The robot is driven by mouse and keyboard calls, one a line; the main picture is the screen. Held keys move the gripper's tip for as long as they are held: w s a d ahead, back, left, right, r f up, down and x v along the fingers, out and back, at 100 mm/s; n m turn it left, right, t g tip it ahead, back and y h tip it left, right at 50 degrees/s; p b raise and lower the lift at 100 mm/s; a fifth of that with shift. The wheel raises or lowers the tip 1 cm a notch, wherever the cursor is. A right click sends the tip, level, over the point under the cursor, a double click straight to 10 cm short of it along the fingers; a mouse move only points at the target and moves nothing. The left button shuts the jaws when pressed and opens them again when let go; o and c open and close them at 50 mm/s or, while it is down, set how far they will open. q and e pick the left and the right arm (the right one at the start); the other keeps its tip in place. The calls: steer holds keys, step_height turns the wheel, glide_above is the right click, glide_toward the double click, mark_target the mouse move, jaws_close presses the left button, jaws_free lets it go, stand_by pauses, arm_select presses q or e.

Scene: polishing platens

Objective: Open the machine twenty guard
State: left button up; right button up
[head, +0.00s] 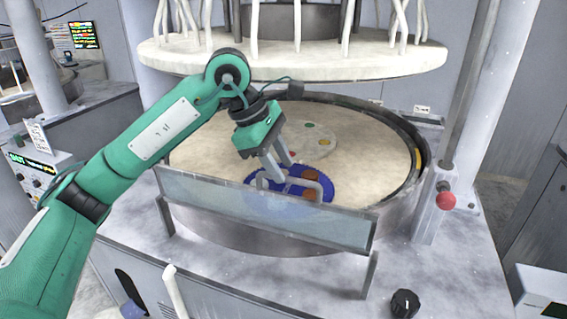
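The guard (215,198) is a clear, bluish panel in a grey frame. It stands across the front of the round platen basin, on posts at its left and right ends. A grey bar handle (310,184) rises at the middle of its top edge. My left gripper (283,174) reaches down over the basin at this handle, its two fingers apart with a gap between them. The fingertips are close to the bar; whether they touch it I cannot tell. My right gripper is out of view.
The cream platen (210,145) bears a blue disc (328,186) behind the handle and a pale disc (312,141) with coloured spots. A large white upper plate (300,58) hangs above. A red knob (446,200) is at right, a black knob (404,303) at the front.

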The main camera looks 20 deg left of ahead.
arm_select(q)
steer(key=shift+x, duration=0.95)
steer(key=shift+c, duration=0.2)
jaws_close()
